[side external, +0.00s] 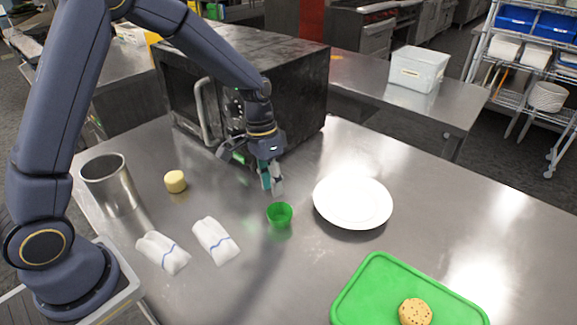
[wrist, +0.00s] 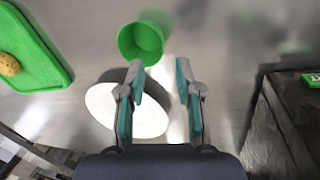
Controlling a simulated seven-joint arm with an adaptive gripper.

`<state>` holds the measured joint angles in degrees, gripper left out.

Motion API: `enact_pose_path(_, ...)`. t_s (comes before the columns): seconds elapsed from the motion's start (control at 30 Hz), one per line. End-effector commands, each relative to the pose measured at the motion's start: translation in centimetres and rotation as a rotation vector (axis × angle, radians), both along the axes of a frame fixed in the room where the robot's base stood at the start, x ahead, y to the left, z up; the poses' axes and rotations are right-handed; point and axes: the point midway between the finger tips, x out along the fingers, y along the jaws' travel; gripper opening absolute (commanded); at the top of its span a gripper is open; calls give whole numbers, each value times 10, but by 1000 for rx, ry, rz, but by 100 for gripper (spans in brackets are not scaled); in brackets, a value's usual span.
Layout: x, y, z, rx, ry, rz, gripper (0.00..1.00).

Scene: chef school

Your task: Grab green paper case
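The green paper case (side external: 279,214) is a small round cup standing on the steel table, left of the white plate. It also shows in the wrist view (wrist: 141,43), beyond the fingertips and left of the line between them. My gripper (side external: 271,190) is just above and behind the case in the side view, pointing down. In the wrist view my gripper (wrist: 158,76) has its two teal-padded fingers apart with nothing between them. The fingers do not appear to touch the case.
A white plate (side external: 352,202) lies right of the case. A green board (side external: 372,277) with a cookie (side external: 414,312) is in front. A black microwave (side external: 300,88) is behind.

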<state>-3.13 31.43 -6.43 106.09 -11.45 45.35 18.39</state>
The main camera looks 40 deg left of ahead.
Motion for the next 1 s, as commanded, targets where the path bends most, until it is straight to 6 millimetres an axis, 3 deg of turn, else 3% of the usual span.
enact_pose_path(0.23,-2,-4,-21,0,2,1,34)
enact_pose_path(0.5,-6,-11,-59,0,1,1,34)
enact_pose_path(0.77,-5,-11,-63,0,-1,0,34)
enact_pose_path(1.0,-5,-11,-63,1,-2,1,11)
